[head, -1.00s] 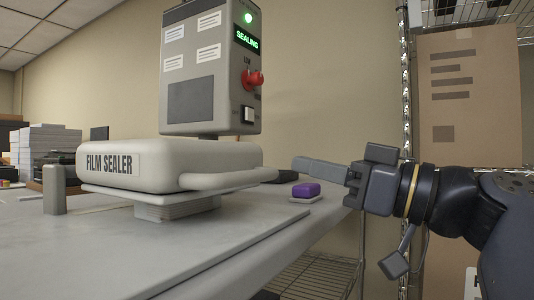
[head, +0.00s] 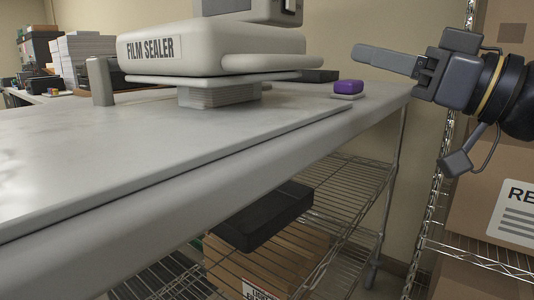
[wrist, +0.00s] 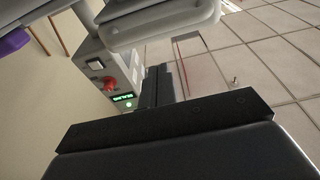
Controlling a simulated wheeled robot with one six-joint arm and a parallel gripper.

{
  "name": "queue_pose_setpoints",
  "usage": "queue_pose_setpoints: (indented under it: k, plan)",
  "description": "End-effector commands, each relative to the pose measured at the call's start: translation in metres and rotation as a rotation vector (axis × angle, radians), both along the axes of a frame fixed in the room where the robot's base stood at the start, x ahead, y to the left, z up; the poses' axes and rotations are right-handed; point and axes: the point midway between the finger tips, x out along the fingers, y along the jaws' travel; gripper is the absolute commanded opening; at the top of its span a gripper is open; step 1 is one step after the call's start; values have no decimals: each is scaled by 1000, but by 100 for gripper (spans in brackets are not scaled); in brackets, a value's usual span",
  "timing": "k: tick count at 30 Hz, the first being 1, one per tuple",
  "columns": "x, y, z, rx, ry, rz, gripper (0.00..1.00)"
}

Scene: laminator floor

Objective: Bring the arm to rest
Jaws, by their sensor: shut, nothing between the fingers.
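My gripper (head: 358,53) shows in the head view at the upper right, pointing left, with its fingers together and nothing between them. It is in the air and touches nothing that I can see. In the wrist view the fingers (wrist: 165,85) also look closed. The film sealer (head: 215,50) stands on the grey table (head: 130,150) to the left of my gripper; its upper part is cut off by the picture edge. In the wrist view its control box (wrist: 112,75) shows a red knob and green lights.
A purple block (head: 348,87) lies on a small pale pad near the table's far end. A wire shelf (head: 330,190) below holds a black case (head: 262,217) and a carton. Cartons on a rack (head: 495,200) stand at the right. Paper stacks (head: 85,47) stand at the back left.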

Motion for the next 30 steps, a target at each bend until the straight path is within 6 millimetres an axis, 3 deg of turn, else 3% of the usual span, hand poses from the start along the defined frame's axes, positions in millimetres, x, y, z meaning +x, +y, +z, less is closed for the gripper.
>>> queue_pose_setpoints:
  k: [23,24,30]
  plan:
    - [48,62,44,-1,-1,4,0]
    - [49,57,30,-3,6,0,0]
    - [53,51,9,-11,17,2,0]
